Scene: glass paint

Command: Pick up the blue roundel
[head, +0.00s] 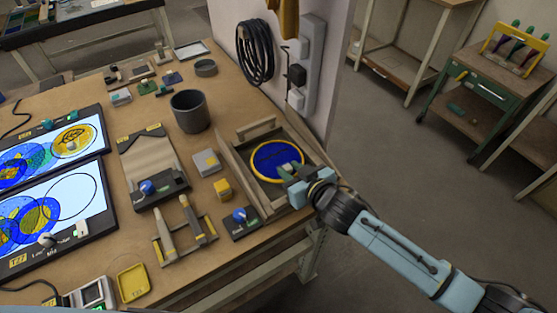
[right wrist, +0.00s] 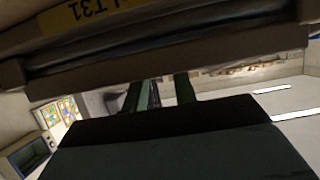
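The blue roundel (head: 270,160) is a round blue disc with a yellow rim. It lies in a wooden tray (head: 235,170) at the right side of the workbench. A small pale tab or handle shows near its lower right part. My right gripper (head: 287,171) reaches in from the right, with green fingertips at that tab, over the roundel's lower right edge. In the right wrist view its fingers (right wrist: 160,94) stand apart with a gap between them. The contact with the tab is too small to tell. The roundel cannot be made out there. My left gripper is not in view.
A dark cup (head: 190,112), a grey block (head: 207,163) and a yellow block (head: 223,189) stand left of the tray. Light panels (head: 100,208) with coloured discs are at the far left. A wall post (head: 330,70) with a cable stands behind the tray.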

